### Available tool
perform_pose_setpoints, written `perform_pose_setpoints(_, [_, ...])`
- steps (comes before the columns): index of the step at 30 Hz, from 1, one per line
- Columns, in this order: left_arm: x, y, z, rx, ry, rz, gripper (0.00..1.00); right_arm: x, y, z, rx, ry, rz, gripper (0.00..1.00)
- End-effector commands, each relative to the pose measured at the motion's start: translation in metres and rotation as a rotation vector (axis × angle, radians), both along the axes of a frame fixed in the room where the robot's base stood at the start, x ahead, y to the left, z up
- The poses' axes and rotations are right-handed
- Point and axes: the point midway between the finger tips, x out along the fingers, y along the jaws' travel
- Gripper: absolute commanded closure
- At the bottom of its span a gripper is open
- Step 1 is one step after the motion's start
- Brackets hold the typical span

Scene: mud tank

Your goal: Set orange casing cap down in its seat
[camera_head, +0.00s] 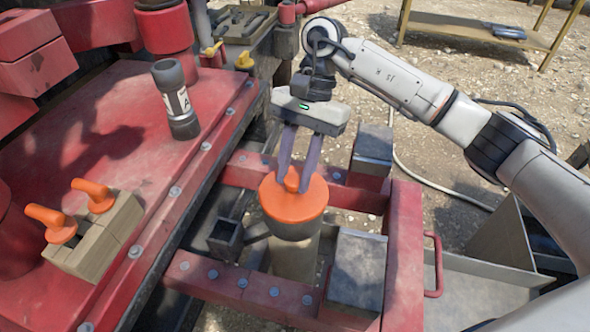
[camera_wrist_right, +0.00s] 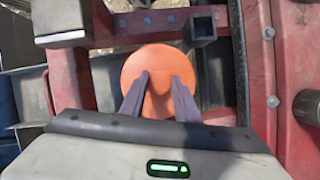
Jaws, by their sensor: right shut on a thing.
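The orange casing cap (camera_head: 294,211) is a round disc with a knob on top, above a dark cylindrical body in the gap of the red frame. It also shows in the right wrist view (camera_wrist_right: 157,60). My right gripper (camera_head: 296,184) points down with its fingers shut on the cap's knob; in the wrist view the fingers (camera_wrist_right: 158,95) sit on both sides of the knob. The cap looks level. I cannot tell whether its underside rests on a seat, as the rim hides it. My left gripper is not in view.
The red frame (camera_head: 405,250) with grey blocks (camera_head: 357,272) surrounds the cap. On the red deck at left stand a dark cylinder with a label (camera_head: 177,100) and a tan block with orange-handled pieces (camera_head: 95,240). A small square socket (camera_head: 226,238) sits left of the cap.

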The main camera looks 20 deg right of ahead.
Motion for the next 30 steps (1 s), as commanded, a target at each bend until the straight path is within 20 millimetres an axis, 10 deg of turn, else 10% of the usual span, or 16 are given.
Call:
perform_pose_setpoints(9, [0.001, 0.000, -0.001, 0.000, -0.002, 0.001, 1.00, 0.000, 0.000, -0.001, 0.000, 0.000, 0.000, 1.00])
perform_pose_setpoints(10, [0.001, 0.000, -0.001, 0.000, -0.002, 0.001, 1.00, 0.000, 0.000, -0.001, 0.000, 0.000, 0.000, 0.66])
perform_pose_setpoints(13, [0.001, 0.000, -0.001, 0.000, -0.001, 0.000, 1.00, 0.000, 0.000, -0.001, 0.000, 0.000, 0.000, 0.50])
perform_pose_setpoints(30, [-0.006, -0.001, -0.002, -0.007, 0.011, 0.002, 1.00, 0.010, -0.011, 0.032, -0.001, -0.004, -0.002, 0.50])
